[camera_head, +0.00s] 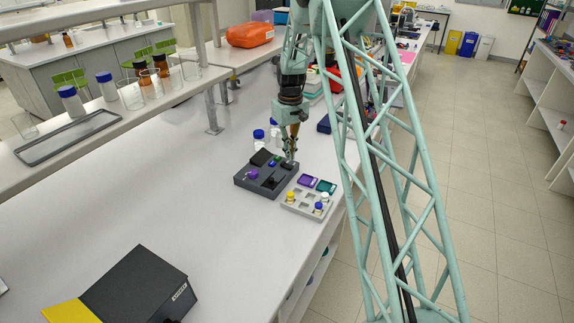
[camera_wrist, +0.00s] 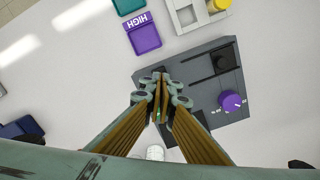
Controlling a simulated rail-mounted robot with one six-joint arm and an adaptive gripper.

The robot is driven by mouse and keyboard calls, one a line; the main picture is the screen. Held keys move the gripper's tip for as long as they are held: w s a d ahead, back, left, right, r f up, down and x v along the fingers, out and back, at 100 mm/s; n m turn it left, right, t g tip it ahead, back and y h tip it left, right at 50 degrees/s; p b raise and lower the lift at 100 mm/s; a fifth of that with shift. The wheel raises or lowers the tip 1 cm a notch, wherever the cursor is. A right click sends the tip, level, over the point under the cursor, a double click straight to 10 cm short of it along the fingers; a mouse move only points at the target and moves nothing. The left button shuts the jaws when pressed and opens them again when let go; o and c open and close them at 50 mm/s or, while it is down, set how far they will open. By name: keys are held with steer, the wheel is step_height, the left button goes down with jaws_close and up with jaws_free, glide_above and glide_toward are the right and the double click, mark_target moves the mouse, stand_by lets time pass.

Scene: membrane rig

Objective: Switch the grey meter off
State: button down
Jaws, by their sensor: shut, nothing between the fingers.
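The grey meter (camera_head: 248,183) is a dark grey box on the white bench. It carries a purple knob (camera_head: 252,174) and a dark panel at its back. In the wrist view the meter (camera_wrist: 195,75) lies under the fingertips, with the purple knob (camera_wrist: 230,100) and a black raised part (camera_wrist: 222,62) to their right. My gripper (camera_head: 291,158) points down over the meter's right end, fingers together and empty. The fingertips (camera_wrist: 161,78) hide part of the meter's face. A small green spot shows by the fingers. I cannot tell which part is the power switch, nor whether the fingertips touch.
A light grey tray (camera_head: 291,205) with yellow- and blue-capped vials stands in front, right of the meter. A purple box marked HIGH (camera_wrist: 143,38) and a teal box (camera_wrist: 127,6) lie beside it. Blue-capped bottles (camera_head: 258,135) stand behind.

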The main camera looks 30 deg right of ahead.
steer(key=shift+r+p, duration=0.5)
steer(key=shift+r, duration=1.05)
step_height(320, 180, up, 16)
steer(key=t+b, duration=0.1)
steer(key=b, duration=0.2)
glide_above(290, 166)
steer(key=s+a, duration=0.8)
steer(key=s, duration=0.1)
steer(key=s+a+r+b, duration=0.1)
steer(key=s+a+r, duration=0.35)
steer(key=s, duration=0.25)
steer(key=s+a+r+b, duration=0.2)
steer(key=s+a+r, duration=0.1)
steer(key=s+r, duration=0.3)
steer(key=s+a+r+t+b, duration=0.1)
steer(key=s+a, duration=0.2)
steer(key=s, duration=0.6)
steer(key=s+a+r+t+b, duration=0.1)
steer(key=s+a+r+b, duration=0.15)
steer(key=s, duration=0.65)
steer(key=s+a+f+b, duration=0.1)
steer(key=s+a+f, duration=0.1)
steer(key=s, duration=0.7)
steer(key=s+a+f+t+b, duration=0.1)
steer(key=s+f, duration=0.2)
steer(key=s, duration=0.6)
steer(key=shift+s+a+f+m, duration=0.4)
